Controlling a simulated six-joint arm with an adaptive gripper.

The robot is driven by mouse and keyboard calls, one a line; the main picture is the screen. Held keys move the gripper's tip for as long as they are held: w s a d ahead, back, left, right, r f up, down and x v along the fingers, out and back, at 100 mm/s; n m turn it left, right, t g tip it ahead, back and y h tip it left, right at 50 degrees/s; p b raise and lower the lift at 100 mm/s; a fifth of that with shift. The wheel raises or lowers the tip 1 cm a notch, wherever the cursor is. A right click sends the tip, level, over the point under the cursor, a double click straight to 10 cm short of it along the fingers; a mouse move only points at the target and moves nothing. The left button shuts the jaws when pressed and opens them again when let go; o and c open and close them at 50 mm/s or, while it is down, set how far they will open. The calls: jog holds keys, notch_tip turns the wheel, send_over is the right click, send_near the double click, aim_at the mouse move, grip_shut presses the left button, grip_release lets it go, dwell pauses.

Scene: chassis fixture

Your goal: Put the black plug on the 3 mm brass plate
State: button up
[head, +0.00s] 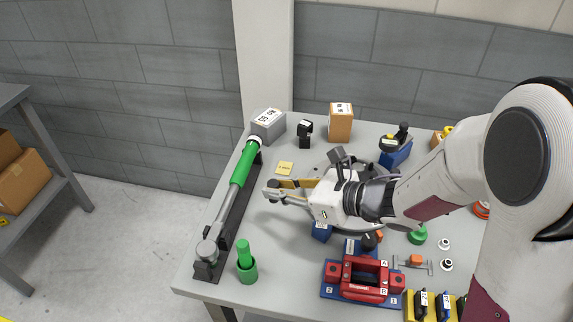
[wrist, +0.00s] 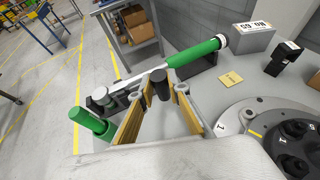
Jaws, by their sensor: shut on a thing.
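My gripper (wrist: 160,90) reaches left over the table and is shut on the black plug (wrist: 160,82), a dark cylinder between its fingertips in the wrist view. In the head view my gripper (head: 270,190) is between the long green-handled tool and the round grey plate, and I cannot make out the plug there. A small flat yellow plate with a tiny mark, seemingly the 3 mm brass plate (head: 285,168), lies on the table behind the fingers. It also shows in the wrist view (wrist: 231,78), to the right of the plug and apart from it. Nothing lies on it.
A green-handled tool (head: 241,168) lies in a dark rack along the left edge. A grey box (head: 268,126) and an orange box (head: 341,122) stand at the back. A red fixture (head: 352,283) is at the front.

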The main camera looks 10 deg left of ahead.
jog(key=w+d+r+m+t+h, duration=0.1)
jog(key=w+d+m+t, duration=0.1)
jog(key=d, duration=0.3)
jog(key=w+d+r+m+t+h, duration=0.1)
jog(key=w+d, duration=0.2)
jog(key=d, duration=0.1)
jog(key=w+d+r+m+t+h, duration=0.1)
jog(key=w+d+r+m+t, duration=0.1)
jog(key=d, duration=0.3)
jog(key=shift+w+d+m+t, duration=0.3)
jog(key=shift+w, duration=0.55)
jog(key=s+d+r+m+t+h, duration=0.15)
jog(key=d+m+h, duration=0.25)
jog(key=d, duration=0.8)
jog(key=s+d+r+m+t+h, duration=0.1)
jog(key=d+r+m+h, duration=0.25)
jog(key=d, duration=0.75)
jog(key=s+d+r+m+t+h, duration=0.15)
jog(key=d+m+h, duration=0.3)
jog(key=d, duration=0.75)
jog(key=s+d+r+m+g+h, duration=0.1)
jog(key=s+d+m+g+h, duration=0.2)
jog(key=s+d, duration=0.9)
jog(key=shift+r+m+g+h, duration=0.3)
jog(key=shift+m+h, duration=0.5)
jog(key=shift+h, duration=0.8)
jog(key=shift+s+d+f, duration=0.1)
jog(key=shift+d+f, duration=0.05)
jog(key=shift+f, duration=0.05)
